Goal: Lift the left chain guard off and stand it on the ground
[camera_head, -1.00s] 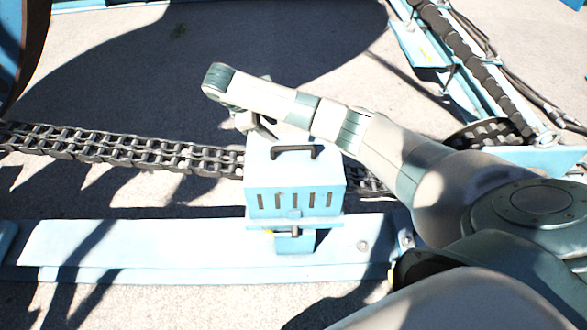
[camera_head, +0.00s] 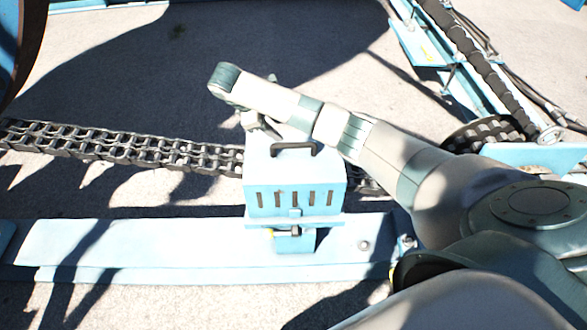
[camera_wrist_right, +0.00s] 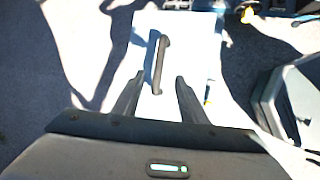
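The chain guard (camera_head: 268,200) is a light blue box with slots in its front and a black handle (camera_head: 294,147) on top. It sits over the chain (camera_head: 150,150) on the blue rail. It also shows from above in the right wrist view (camera_wrist_right: 193,58), with its handle (camera_wrist_right: 160,62). My right gripper (camera_head: 262,126) is just behind the guard's top, partly hidden by my forearm and the guard. In the right wrist view its fingers (camera_wrist_right: 160,77) are apart, with the handle's near end between them in the picture. I cannot tell whether they touch it. My left gripper is not in view.
A long light blue rail (camera_head: 150,240) runs along the ground in front of the chain. Another blue frame with a ribbed roller (camera_head: 470,65) stands at the upper right. A dark reel edge (camera_head: 25,50) shows at the upper left. Concrete ground (camera_head: 330,30) lies open beyond the chain.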

